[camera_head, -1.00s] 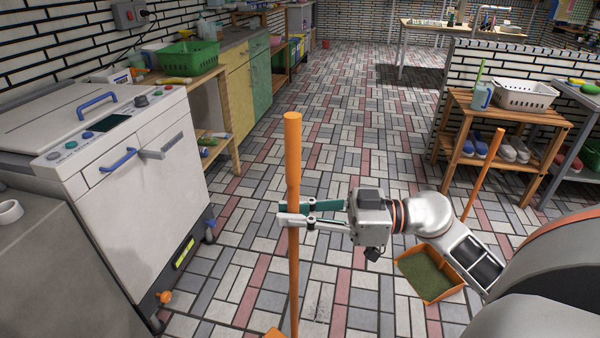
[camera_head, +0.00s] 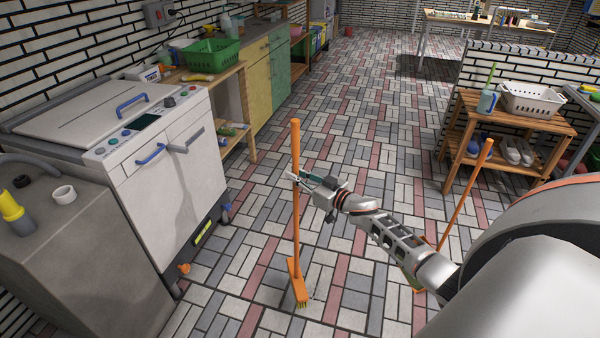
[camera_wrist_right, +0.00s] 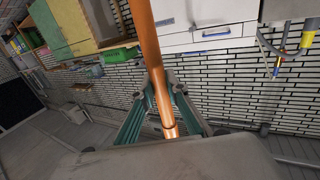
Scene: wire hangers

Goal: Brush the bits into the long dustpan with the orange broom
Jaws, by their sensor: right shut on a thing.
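The orange broom (camera_head: 296,228) stands nearly upright in the middle of the head view. Its orange head with yellowish bristles (camera_head: 301,303) is at the floor; exact contact is hard to tell. My right gripper (camera_head: 297,177) is shut on the upper handle, which also passes between its fingers in the right wrist view (camera_wrist_right: 146,50). The long dustpan's orange handle (camera_head: 466,193) rises at the right, and my right arm hides most of its pan (camera_head: 414,283). I cannot make out the bits clearly on the patterned tiles. My left gripper is not in view.
A white machine (camera_head: 165,165) and a grey cabinet (camera_head: 80,250) line the left side. A wooden shelf (camera_head: 515,122) with a white basket (camera_head: 532,99) and shoes stands at the right. The tiled floor between is mostly open.

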